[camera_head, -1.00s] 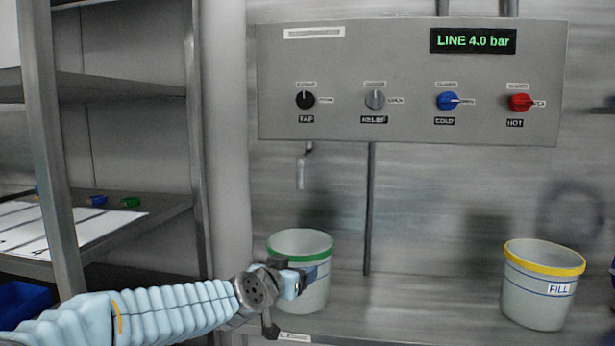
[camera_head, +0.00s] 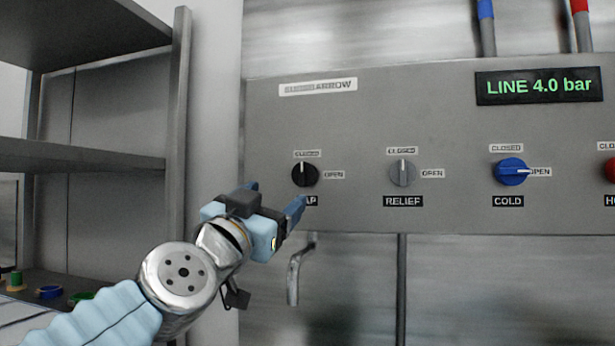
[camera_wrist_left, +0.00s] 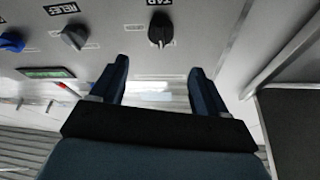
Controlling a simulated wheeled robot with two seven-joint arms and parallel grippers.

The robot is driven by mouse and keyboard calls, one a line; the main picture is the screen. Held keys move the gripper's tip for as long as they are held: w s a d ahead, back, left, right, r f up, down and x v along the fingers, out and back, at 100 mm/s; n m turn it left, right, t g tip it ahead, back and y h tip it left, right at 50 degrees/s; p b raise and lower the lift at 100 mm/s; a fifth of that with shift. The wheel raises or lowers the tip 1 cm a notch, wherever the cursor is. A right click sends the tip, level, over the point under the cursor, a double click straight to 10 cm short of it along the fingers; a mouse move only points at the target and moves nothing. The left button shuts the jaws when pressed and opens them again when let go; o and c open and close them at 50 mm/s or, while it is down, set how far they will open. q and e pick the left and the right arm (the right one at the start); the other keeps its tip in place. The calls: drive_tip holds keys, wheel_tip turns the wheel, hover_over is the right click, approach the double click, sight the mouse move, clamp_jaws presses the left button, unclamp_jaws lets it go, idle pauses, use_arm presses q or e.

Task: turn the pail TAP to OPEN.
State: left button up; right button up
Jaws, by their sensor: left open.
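The black TAP knob (camera_head: 304,174) is on the grey panel (camera_head: 440,120), and its white pointer is up at CLOSED. An OPEN label is to its right. My left gripper (camera_head: 278,200) is below and left of the knob in the head view, apart from it, with its jaws open and empty. It partly covers the TAP label (camera_head: 311,201). In the left wrist view the black knob (camera_wrist_left: 160,30) shows beyond the gap between the two blue fingers (camera_wrist_left: 155,85). My right gripper is not in view.
The grey RELIEF knob (camera_head: 402,172) points up to CLOSED. A red knob (camera_head: 609,168) is cut off at the right edge. A spout (camera_head: 295,272) hangs below the panel. Shelves (camera_head: 85,155) stand at the left.

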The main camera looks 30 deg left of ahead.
sight(303, 173)
use_arm(q)
drive_tip(key=p+x, duration=0.3)
drive_tip(key=x, duration=0.8)
drive_tip(key=shift+w+r+p, duration=0.15)
drive_tip(key=shift+w+p, duration=0.2)
drive_tip(key=shift+w, duration=0.05)
drive_tip(key=shift+w+a, duration=0.15)
drive_tip(key=shift+w, duration=0.25)
drive_tip(key=c, duration=1)
drive_tip(key=shift+c, duration=0.2)
